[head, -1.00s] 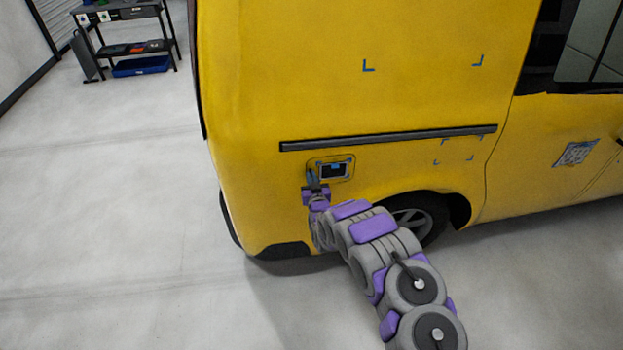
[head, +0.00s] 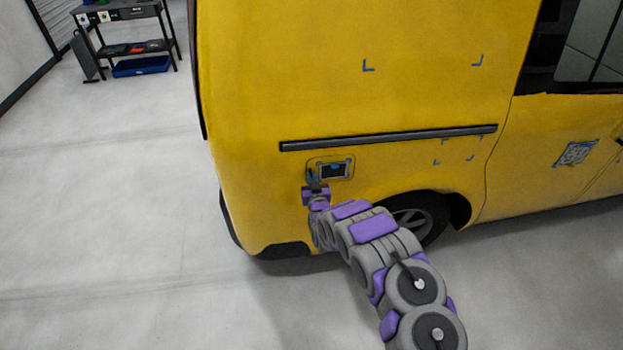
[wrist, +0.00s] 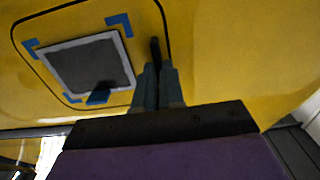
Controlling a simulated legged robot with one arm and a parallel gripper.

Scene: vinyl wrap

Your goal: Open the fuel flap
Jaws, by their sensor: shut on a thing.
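The fuel flap (wrist: 78,22) is a yellow rounded rectangle outlined in black on the van's side. It carries a dark panel (wrist: 90,65) with a pale frame and blue corner marks. In the head view the fuel flap (head: 346,160) sits below the dark side rail and looks flush with the body. My gripper (wrist: 157,72) is at the flap's edge, its fingers close together around a slim black tab (wrist: 155,48). In the head view my gripper (head: 312,178) is at the flap's lower left corner. The fingers partly hide the tab.
The yellow van (head: 290,80) fills the middle and right, with a dark rail (head: 390,138) above the flap and a rear wheel (head: 415,222) to its lower right. A shelf rack (head: 125,30) stands at the far left. The floor at left is clear.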

